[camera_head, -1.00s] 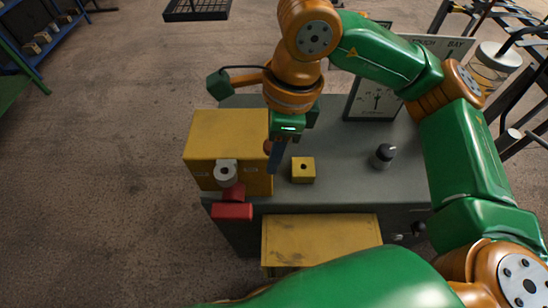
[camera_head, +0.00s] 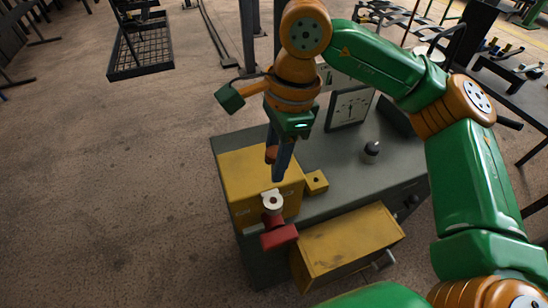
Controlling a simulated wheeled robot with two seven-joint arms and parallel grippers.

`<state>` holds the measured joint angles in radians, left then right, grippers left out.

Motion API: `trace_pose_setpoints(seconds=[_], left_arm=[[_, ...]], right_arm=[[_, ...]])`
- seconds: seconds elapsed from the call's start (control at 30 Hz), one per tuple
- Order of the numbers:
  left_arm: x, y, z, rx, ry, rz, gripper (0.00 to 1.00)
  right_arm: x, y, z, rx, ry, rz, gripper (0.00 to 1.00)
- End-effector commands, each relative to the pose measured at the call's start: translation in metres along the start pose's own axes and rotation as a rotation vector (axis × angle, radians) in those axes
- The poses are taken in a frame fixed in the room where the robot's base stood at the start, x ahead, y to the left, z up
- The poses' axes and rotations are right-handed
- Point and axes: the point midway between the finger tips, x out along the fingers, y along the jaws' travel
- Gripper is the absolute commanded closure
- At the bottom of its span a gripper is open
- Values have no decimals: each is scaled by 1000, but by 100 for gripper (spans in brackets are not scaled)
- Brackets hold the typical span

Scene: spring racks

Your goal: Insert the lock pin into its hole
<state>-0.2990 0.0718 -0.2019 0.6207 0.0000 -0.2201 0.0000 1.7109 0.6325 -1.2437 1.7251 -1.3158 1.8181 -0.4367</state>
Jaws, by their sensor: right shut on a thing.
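My right gripper (camera_head: 277,172) points down over the right part of the yellow box (camera_head: 241,171). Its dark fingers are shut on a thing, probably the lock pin. Only a rounded orange-brown part (camera_head: 271,154) shows beside the fingers, and the rest is hidden. A pale collar with a dark hole (camera_head: 272,203) is on the box's front, below and a little left of the fingertips. A red handle-like piece (camera_head: 279,236) sits below the collar. Whether this hole is the pin's, I cannot tell. My left gripper is not in view.
A small yellow block with a hole (camera_head: 317,182) stands right of the box on the grey bench (camera_head: 345,178). A dark bottle-like item (camera_head: 371,151) and a dial gauge (camera_head: 349,109) stand farther back. A yellow drawer (camera_head: 347,248) juts out in front.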

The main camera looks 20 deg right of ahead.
Motion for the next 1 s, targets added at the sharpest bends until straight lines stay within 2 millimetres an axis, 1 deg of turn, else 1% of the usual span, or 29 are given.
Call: trace_pose_setpoints(seconds=[0.4,0.47,0.57,1.0], left_arm=[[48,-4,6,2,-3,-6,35],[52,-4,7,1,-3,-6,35],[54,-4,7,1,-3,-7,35],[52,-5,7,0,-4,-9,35]], right_arm=[[51,0,-8,0,0,1,100],[56,0,-8,0,0,1,100],[58,0,-9,0,0,1,100],[56,0,-9,0,0,0,100]])
